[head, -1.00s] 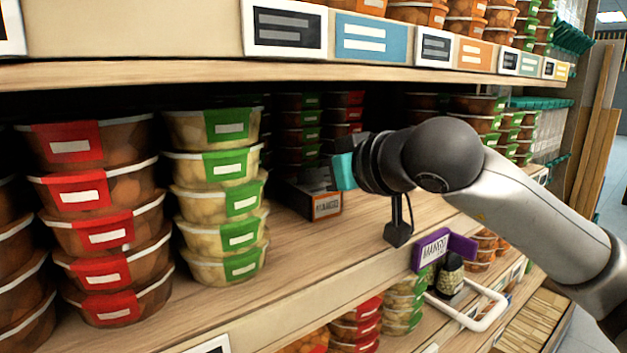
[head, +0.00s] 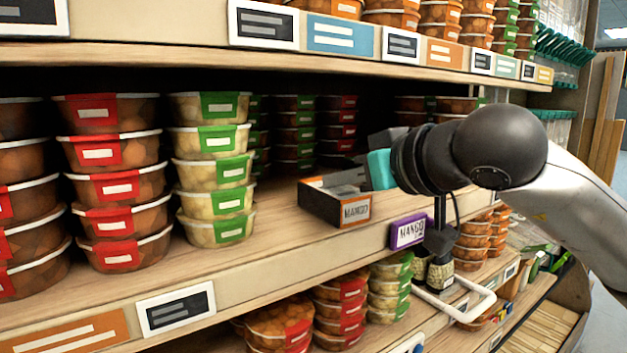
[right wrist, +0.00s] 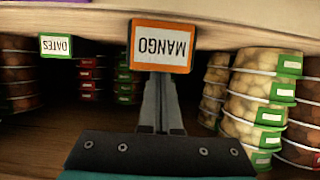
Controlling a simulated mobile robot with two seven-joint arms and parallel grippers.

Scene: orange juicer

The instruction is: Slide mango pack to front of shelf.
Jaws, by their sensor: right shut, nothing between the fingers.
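The mango pack is a dark open-topped tray (head: 320,207) with an orange-framed MANGO label on its front. It sits on the middle shelf close to the front edge. My right gripper (head: 374,150) is shut and empty, at the right side of the tray and overlapping its back part in the head view. In the right wrist view, which is upside down, the shut fingers (right wrist: 161,122) point at the MANGO label (right wrist: 162,46). I cannot tell whether they touch the tray. My left gripper is out of view.
A stack of green-labelled fruit tubs (head: 215,170) and red-labelled tubs (head: 115,185) stand left of the tray. The upper shelf (head: 200,52) overhangs. Bare wood lies between tubs and tray.

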